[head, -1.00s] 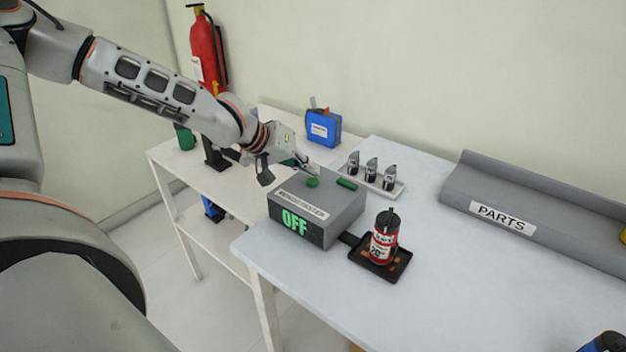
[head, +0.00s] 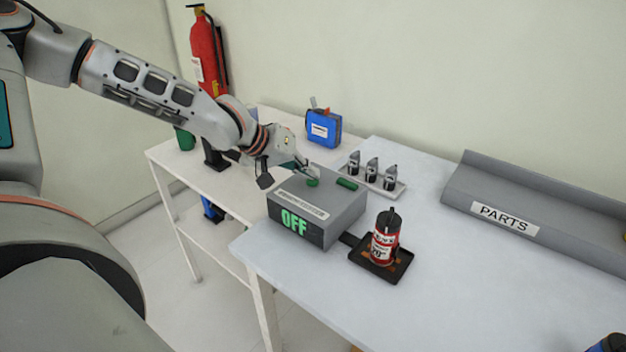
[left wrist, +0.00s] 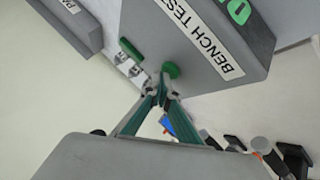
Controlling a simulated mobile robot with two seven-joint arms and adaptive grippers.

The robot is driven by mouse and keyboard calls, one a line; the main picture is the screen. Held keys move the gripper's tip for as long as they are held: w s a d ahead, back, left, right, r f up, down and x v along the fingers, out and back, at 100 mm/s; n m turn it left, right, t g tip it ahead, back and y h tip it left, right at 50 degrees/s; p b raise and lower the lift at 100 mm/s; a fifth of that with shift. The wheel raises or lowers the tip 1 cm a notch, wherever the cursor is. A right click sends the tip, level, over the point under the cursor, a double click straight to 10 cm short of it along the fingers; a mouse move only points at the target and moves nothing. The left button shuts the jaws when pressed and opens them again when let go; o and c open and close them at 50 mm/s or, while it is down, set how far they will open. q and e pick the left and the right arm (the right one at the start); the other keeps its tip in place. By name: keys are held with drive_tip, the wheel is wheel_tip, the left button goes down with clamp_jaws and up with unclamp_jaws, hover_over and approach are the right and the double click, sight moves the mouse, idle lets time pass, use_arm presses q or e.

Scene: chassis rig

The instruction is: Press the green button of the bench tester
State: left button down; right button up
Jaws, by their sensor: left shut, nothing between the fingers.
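The bench tester (head: 330,208) is a grey box on the near left corner of the pale table, and its front display reads OFF in green. Its round green button (head: 312,183) is on top, beside a green bar (head: 347,184). My left gripper (head: 312,174) is shut and empty, its fingertips right at the green button from behind. In the left wrist view, the shut fingertips (left wrist: 161,88) lie close to the green button (left wrist: 171,70). I cannot tell whether they touch it. My right gripper is in no view.
A red bottle (head: 385,238) stands on a black tray (head: 402,262) joined to the tester. Several small dark-capped items sit in a white tray (head: 399,191) behind. A grey PARTS bin (head: 545,215) is at the right. The table's front middle is clear.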

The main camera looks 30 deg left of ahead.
sight(309, 181)
use_arm(q)
drive_tip(key=shift+f, duration=0.15)
idle(0.3)
drive_tip(key=shift+r, duration=0.65)
drive_tip(key=shift+p, duration=0.3)
drive_tip(key=shift+r+p, duration=0.6)
drive_tip(key=shift+r, duration=0.3)
wheel_tip(309, 181, up, 4)
drive_tip(key=p, duration=0.3)
drive_tip(key=shift+r, duration=0.15)
